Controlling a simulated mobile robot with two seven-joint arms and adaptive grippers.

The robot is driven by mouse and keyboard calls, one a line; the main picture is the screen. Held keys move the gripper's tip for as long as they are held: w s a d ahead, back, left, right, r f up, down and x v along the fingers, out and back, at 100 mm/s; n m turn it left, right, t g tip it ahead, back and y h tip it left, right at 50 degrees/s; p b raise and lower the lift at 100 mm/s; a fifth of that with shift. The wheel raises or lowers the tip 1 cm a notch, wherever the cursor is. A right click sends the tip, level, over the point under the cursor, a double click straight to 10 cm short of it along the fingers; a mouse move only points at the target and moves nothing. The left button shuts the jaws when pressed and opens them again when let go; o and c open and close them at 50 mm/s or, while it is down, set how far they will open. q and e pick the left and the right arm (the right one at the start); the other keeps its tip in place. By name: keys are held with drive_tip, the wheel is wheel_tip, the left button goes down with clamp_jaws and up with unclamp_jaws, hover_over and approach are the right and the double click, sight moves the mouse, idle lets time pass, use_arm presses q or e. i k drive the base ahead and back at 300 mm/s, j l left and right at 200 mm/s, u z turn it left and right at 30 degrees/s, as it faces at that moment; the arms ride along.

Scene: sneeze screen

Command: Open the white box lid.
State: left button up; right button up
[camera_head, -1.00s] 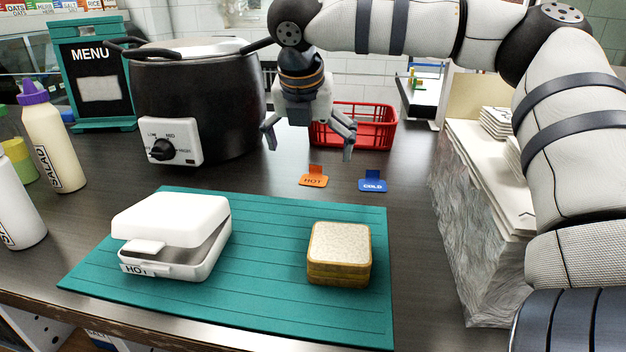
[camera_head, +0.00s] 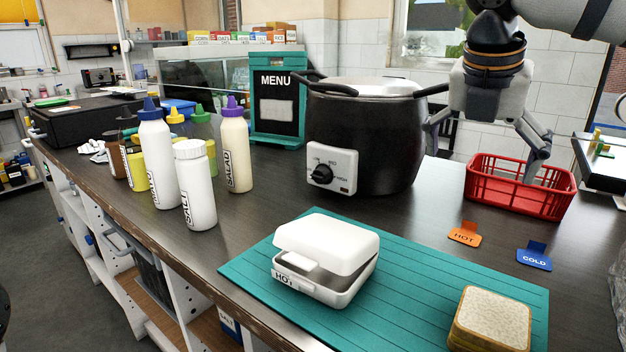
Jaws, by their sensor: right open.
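The white box (camera_head: 324,262) sits on the teal mat at the lower middle of the head view. Its lid (camera_head: 326,243) is slightly raised, with a dark gap between lid and base at the front and right side. A small tab shows at its front, above a "HOT" label. My right gripper (camera_head: 484,168) hangs at the upper right, fingers spread and empty, in front of the slow cooker's right side and near the red basket. It is well apart from the box. My left gripper is out of view.
A sandwich (camera_head: 490,318) lies on the teal mat (camera_head: 420,272). Orange HOT (camera_head: 464,236) and blue COLD (camera_head: 534,258) tags stand behind it. Beyond are a black slow cooker (camera_head: 364,140), a red basket (camera_head: 520,186) and a menu board (camera_head: 278,105). Several bottles (camera_head: 166,165) stand left.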

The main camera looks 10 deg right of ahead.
sight(339, 248)
drive_tip(key=k+j, duration=0.55)
drive_tip(key=j, duration=0.15)
drive_tip(key=k+j, duration=0.55)
drive_tip(key=j, duration=0.15)
